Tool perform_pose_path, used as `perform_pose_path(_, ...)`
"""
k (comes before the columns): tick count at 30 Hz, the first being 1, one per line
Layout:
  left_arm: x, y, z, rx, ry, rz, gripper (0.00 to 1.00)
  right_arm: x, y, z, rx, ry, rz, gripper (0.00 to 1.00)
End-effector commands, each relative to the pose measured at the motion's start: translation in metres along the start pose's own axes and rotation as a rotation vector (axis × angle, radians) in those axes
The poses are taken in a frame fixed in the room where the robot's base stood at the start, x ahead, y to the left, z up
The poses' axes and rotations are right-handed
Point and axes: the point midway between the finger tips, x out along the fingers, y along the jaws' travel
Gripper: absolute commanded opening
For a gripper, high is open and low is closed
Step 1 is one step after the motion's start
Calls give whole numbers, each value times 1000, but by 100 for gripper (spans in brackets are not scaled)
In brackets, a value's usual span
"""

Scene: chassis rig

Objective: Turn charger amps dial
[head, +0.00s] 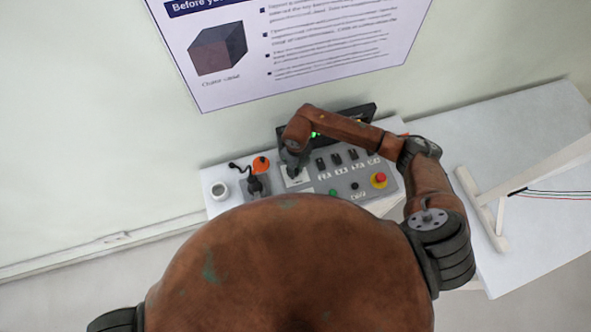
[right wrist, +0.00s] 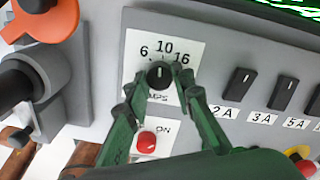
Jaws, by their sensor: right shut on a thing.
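The amps dial (right wrist: 160,74) is a round black knob on a white label marked 6, 10 and 16. Its white pointer line points up toward the 10. My right gripper (right wrist: 160,92) has its green fingers on both sides of the knob and is shut on it. In the head view my right gripper (head: 295,160) is over the left part of the grey charger panel (head: 345,190), and the arm hides most of the dial there. My left gripper is not in view.
A red button (right wrist: 147,142) marked ON sits just below the dial. Black switches (right wrist: 240,84) line up to its right. An orange part (head: 261,165) and a plug stand at the left. A red and yellow stop button (head: 379,180) is at the panel's right.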

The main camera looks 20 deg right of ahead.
Motion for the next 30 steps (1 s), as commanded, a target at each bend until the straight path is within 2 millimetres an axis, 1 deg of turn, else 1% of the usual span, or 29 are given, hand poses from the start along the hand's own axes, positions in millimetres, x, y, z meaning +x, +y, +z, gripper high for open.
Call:
perform_pose_path(9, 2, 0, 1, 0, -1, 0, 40, 0, 0, 0, 113, -2, -1, 0)
perform_pose_path(24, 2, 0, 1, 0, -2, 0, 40, 0, 0, 0, 132, -2, -1, 0)
perform_pose_path(25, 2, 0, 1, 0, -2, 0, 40, 0, 0, 0, 132, -2, -1, 24)
perform_pose_path(30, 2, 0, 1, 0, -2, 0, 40, 0, 0, 0, 131, -3, -1, 35)
